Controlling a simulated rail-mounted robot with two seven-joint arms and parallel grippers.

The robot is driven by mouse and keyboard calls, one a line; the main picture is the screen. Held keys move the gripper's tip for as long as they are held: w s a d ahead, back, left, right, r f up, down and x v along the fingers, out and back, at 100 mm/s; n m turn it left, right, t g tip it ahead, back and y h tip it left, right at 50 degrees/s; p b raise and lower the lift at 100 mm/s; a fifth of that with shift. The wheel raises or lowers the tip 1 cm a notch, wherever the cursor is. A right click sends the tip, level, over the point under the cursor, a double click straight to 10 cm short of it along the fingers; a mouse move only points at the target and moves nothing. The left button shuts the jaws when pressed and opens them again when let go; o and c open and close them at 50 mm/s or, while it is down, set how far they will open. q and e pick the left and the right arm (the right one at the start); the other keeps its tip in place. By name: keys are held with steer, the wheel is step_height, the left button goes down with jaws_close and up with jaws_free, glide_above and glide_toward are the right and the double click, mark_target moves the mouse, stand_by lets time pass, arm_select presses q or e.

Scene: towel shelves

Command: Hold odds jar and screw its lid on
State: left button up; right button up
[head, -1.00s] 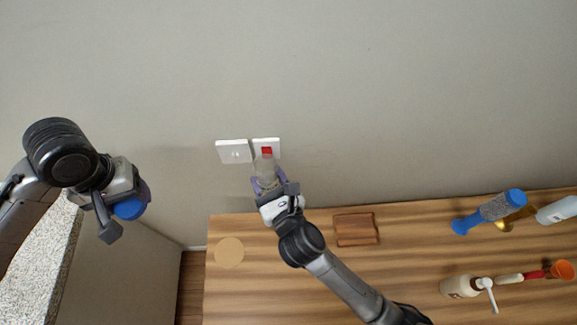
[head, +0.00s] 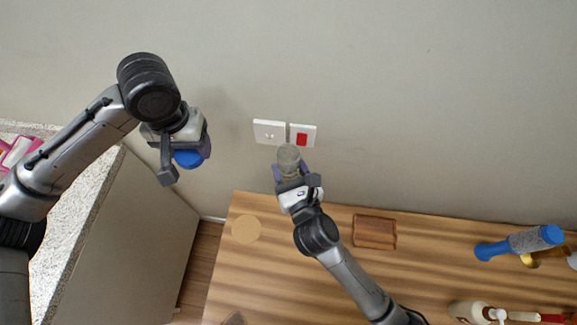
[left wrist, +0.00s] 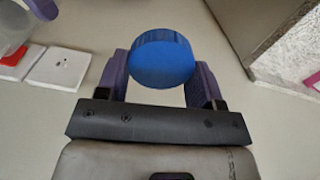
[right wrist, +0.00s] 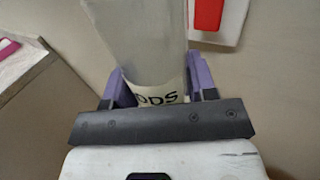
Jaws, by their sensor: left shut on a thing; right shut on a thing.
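The odds jar (head: 289,160) is clear with a pale label, and part of the label's lettering shows in the right wrist view (right wrist: 160,92). My right gripper (head: 290,175) is shut on the jar and holds it above the wooden table, in front of the wall. The jar's top shows no lid. The blue round lid (left wrist: 162,58) is between the purple fingers of my left gripper (left wrist: 160,80), which is shut on it. In the head view the lid (head: 188,158) is left of the jar, with a clear gap between them.
A white socket (head: 269,131) and a red switch (head: 302,139) are on the wall behind the jar. The wooden table (head: 290,270) bears a round disc (head: 247,228), a brown block (head: 375,231), a blue-ended roller (head: 520,242) and a bottle (head: 468,311). A speckled counter (head: 85,185) is at left.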

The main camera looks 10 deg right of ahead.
mark_target(290, 147)
arm_select(q)
steer(key=d+r+m, duration=0.2)
steer(key=d+m, duration=0.1)
steer(key=d, duration=0.7)
steer(key=s+d+r+m, duration=0.1)
steer(key=d+r+m, duration=0.1)
steer(key=d, duration=0.8)
steer(key=shift+s+m, duration=0.2)
steer(key=shift+m, duration=0.6)
steer(key=shift+f, duration=2)
steer(key=shift+f, duration=0.2)
steer(key=shift+f, duration=0.7)
steer(key=shift+f, duration=0.55)
